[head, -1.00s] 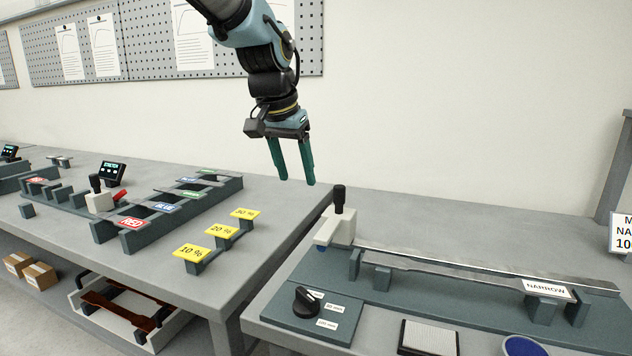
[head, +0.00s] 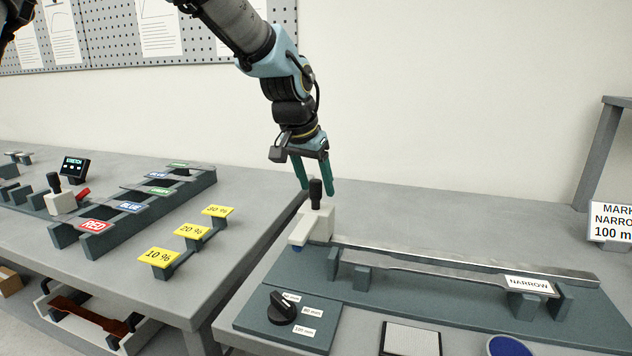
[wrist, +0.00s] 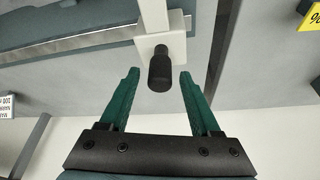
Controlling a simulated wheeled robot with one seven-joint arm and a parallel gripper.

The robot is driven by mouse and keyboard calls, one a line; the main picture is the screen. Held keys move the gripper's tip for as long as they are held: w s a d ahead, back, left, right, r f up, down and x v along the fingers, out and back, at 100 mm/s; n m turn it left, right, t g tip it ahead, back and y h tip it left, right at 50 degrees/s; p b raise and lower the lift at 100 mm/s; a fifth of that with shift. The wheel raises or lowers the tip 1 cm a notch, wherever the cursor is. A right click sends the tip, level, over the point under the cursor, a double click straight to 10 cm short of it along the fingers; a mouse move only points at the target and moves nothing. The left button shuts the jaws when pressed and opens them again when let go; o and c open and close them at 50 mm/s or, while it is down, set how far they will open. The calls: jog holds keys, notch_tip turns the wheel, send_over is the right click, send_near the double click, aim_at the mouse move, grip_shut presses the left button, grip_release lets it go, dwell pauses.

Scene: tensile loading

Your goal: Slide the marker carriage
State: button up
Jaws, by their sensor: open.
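The marker carriage (head: 312,228) is a pale block with an upright black knob (head: 316,193). It sits at the left end of a metal rail (head: 465,262) on a dark green-grey base. My gripper (head: 315,191) is open, its two green fingers pointing down just behind or around the knob in the head view. In the wrist view the carriage (wrist: 172,42) and knob (wrist: 160,70) lie just beyond the fingertips of my gripper (wrist: 158,75), centred between them. The knob is not gripped. The carriage's underside is hidden.
A strip tagged NARROW (head: 528,286) lies on supports in front of the rail. A black dial (head: 282,307) is at the base's front left. A grey pad (head: 411,338) and blue disc (head: 508,346) lie in front. Yellow percent tags (head: 192,231) stand on the left bench.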

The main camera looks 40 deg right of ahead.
jog(key=shift+d+f, duration=0.1)
jog(key=shift+f, duration=0.2)
grip_shut()
dwell(0.4)
dwell(0.9)
